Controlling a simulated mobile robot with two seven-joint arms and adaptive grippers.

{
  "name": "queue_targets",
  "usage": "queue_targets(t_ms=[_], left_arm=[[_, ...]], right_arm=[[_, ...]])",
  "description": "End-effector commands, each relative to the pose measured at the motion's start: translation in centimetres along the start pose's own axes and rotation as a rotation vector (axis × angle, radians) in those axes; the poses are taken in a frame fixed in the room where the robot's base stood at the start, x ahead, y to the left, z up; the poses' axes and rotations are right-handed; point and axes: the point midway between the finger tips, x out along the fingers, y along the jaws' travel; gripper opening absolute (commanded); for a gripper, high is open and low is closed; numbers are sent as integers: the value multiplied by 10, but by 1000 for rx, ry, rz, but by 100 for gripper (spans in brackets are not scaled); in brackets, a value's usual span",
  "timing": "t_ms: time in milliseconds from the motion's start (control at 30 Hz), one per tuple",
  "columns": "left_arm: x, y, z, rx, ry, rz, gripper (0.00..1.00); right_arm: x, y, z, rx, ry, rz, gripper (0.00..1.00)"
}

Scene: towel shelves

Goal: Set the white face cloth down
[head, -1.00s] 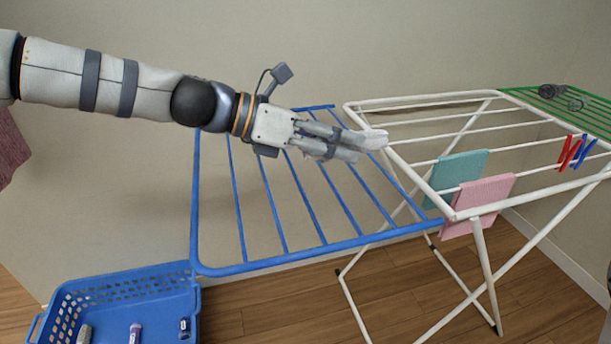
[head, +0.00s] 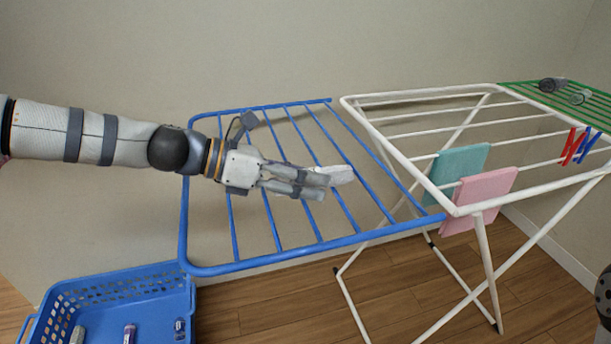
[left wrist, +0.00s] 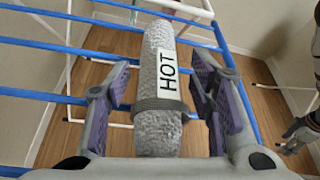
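The white face cloth (head: 341,174) is a rolled, fuzzy white bundle over the blue wing of the drying rack (head: 300,258). In the left wrist view the cloth (left wrist: 160,85) has a grey band and a label reading "HOT". My left gripper (head: 322,184) is around the cloth's near part. In the left wrist view its purple-padded fingers (left wrist: 168,92) stand apart, with a visible gap on each side of the cloth. The cloth appears to lie across the blue bars; exact contact is unclear. Part of my right gripper (left wrist: 286,148) shows at the right edge; its opening is unclear.
A teal cloth (head: 458,168) and a pink cloth (head: 478,200) hang on the white rack (head: 470,211). Red and blue pegs (head: 577,147) and a green wing (head: 570,105) are beyond. A blue basket (head: 110,282) with small items stands lower left. Other blue bars are bare.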

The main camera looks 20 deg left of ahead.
Motion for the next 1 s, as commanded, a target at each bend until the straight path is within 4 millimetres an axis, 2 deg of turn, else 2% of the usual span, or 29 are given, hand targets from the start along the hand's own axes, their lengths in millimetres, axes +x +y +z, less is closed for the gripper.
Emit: queue_targets(t_ms=[367, 467, 800, 1000], left_arm=[[-3, -1, 6, 2, -1, 2, 55], [-20, -1, 9, 6, -5, 6, 55], [-102, -3, 13, 14, -11, 8, 55], [-122, -2, 7, 6, -4, 3, 55]], right_arm=[[-3, 0, -1, 0, 7, 0, 57], [-10, 0, -5, 0, 28, -1, 57], [-48, -2, -26, 0, 139, -6, 57], [-55, -2, -30, 0, 162, -7, 57]])
